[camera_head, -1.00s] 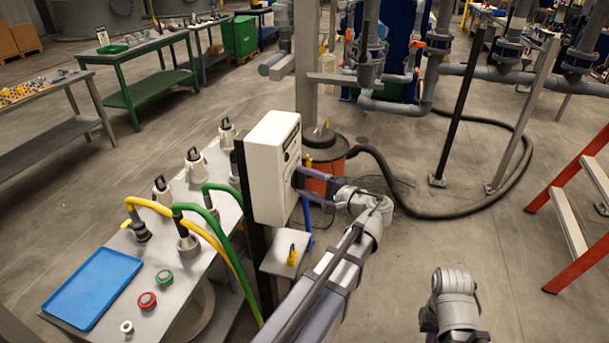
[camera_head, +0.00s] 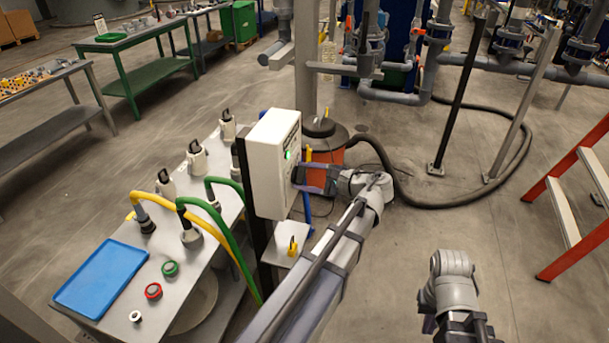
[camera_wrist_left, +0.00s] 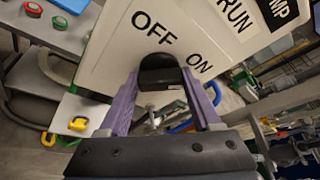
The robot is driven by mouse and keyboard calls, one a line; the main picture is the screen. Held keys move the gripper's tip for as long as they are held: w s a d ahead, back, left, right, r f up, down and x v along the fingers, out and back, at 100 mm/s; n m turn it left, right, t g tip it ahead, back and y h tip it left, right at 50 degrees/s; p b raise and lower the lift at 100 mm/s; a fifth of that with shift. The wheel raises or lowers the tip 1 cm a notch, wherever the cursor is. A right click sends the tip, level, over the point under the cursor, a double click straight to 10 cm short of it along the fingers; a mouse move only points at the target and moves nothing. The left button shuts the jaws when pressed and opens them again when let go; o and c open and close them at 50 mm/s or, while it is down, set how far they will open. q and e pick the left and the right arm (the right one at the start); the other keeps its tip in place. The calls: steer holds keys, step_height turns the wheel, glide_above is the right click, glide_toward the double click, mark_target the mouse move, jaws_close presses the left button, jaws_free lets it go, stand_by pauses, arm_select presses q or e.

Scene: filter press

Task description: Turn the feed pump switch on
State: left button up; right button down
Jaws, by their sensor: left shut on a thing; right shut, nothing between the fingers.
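The feed pump switch is a black knob (camera_wrist_left: 160,72) on the white control box (camera_head: 269,165). In the left wrist view it sits just below the printed words OFF and ON. My left gripper (camera_head: 303,177) is shut on the knob, with a purple finger on each side. In the left wrist view the knob fills the space between its fingertips (camera_wrist_left: 162,86). A green lamp (camera_head: 287,154) on the box glows. My right gripper (camera_head: 465,326) is at the bottom right of the head view, away from the box; its fingers are hardly distinguishable.
A small shelf with a yellow padlock (camera_head: 292,247) lies below the box. A red ladder (camera_head: 570,205) is at right.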

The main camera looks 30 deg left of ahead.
stand_by(0.4)
arm_select(q)
steer(key=o, duration=1.4)
steer(key=p+v, duration=0.2)
steer(key=v, duration=0.6)
steer(key=s+d+f+n+h, duration=0.1)
steer(key=s+d+f+h, duration=0.3)
steer(key=d, duration=0.3)
steer(key=s+d+f+n+h, duration=0.2)
steer(key=s+d+f+h, duration=0.3)
steer(key=d, duration=0.3)
steer(key=s+d+f+n+g+h, duration=0.1)
steer(key=s+d+f+n+h, duration=0.1)
steer(key=s+d+f+h, duration=0.2)
steer(key=shift+s+d+f+h, duration=0.1)
steer(key=shift+s+d+f, duration=0.35)
steer(key=shift+d, duration=0.25)
steer(key=shift+s+d+f+h, duration=0.1)
steer(key=shift+s+d+f, duration=0.25)
steer(key=shift+d+f, duration=0.25)
steer(key=shift+s+d+f+h, duration=0.1)
steer(key=shift+s+d+f, duration=0.3)
steer(key=shift+d, duration=0.35)
